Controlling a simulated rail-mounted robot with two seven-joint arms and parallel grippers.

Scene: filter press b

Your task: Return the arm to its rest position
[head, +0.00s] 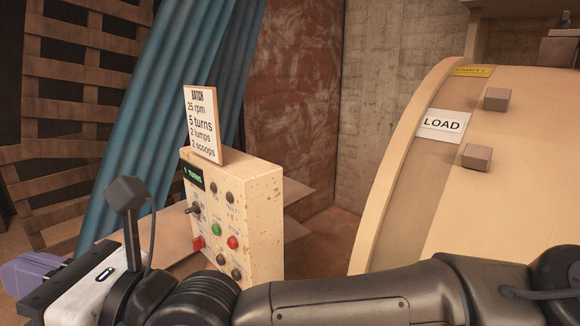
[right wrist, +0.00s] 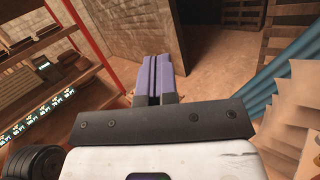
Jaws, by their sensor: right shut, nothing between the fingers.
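My right arm (head: 340,297) crosses the bottom of the head view from the right. Its white and black right gripper (head: 32,273) is at the lower left, in front of the blue curtain and left of the control box. In the right wrist view the two purple fingers of the right gripper (right wrist: 154,78) lie together, shut with nothing between them. They point out over bare brown floor. My left gripper is not in view.
A cream control box (head: 262,215) with buttons and a batch card (head: 202,125) stands close behind my arm. A large cream drum (head: 420,190) marked LOAD is at right. A blue curtain (head: 165,110) hangs behind. Shelving (right wrist: 60,75) with lit labels shows in the right wrist view.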

